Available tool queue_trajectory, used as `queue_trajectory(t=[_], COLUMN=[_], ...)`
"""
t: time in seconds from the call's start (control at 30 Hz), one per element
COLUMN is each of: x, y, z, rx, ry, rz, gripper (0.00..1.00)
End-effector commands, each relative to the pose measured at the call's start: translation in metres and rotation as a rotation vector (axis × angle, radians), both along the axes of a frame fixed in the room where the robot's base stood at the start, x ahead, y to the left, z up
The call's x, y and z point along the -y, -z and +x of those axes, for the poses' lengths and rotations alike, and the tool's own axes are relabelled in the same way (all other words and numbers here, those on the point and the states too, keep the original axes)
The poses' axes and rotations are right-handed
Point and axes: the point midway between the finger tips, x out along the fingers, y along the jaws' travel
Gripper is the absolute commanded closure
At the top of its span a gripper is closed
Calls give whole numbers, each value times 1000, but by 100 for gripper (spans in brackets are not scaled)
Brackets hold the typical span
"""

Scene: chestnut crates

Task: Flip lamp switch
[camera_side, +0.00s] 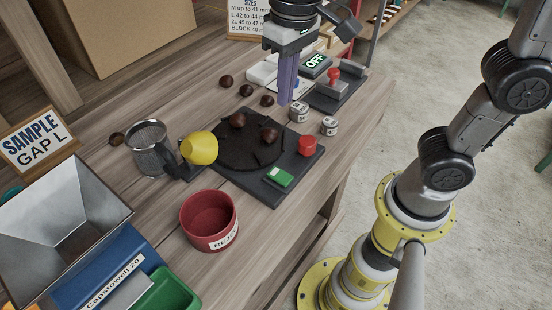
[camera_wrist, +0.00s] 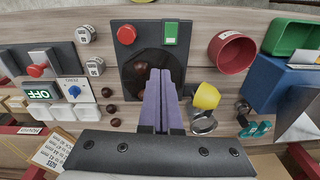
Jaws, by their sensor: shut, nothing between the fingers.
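Which control is the lamp switch is not labelled clearly. A red-topped knob (camera_wrist: 37,70) stands on a dark panel there. The fingers also show in the wrist view (camera_wrist: 161,74). The blue knob is hidden in the side view.
The black base (camera_side: 275,193) carries chestnuts (camera_side: 269,136), a red button (camera_side: 307,146) and a green switch (camera_side: 279,177). Small labelled weights (camera_side: 329,126) stand beside it. A yellow cup (camera_side: 199,148), metal mesh cup (camera_side: 149,150) and red bowl (camera_side: 209,220) stand nearer. Several loose chestnuts lie behind.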

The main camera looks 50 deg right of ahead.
Motion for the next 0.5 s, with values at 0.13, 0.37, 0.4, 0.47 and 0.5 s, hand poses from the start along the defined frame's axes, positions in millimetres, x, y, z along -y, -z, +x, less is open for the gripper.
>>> queue_trajectory(t=[0.13, 0.37, 0.4, 0.47, 0.5], x=[-21, -27, -27, -27, -27], y=[15, 19, 19, 19, 19], z=[3, 0, 0, 0, 0], rx=[-45, -56, -56, -56, -56], ry=[-60, -84, -84, -83, -83], rz=[-21, -27, -27, -27, -27], gripper=[100, 100, 100, 100, 100])
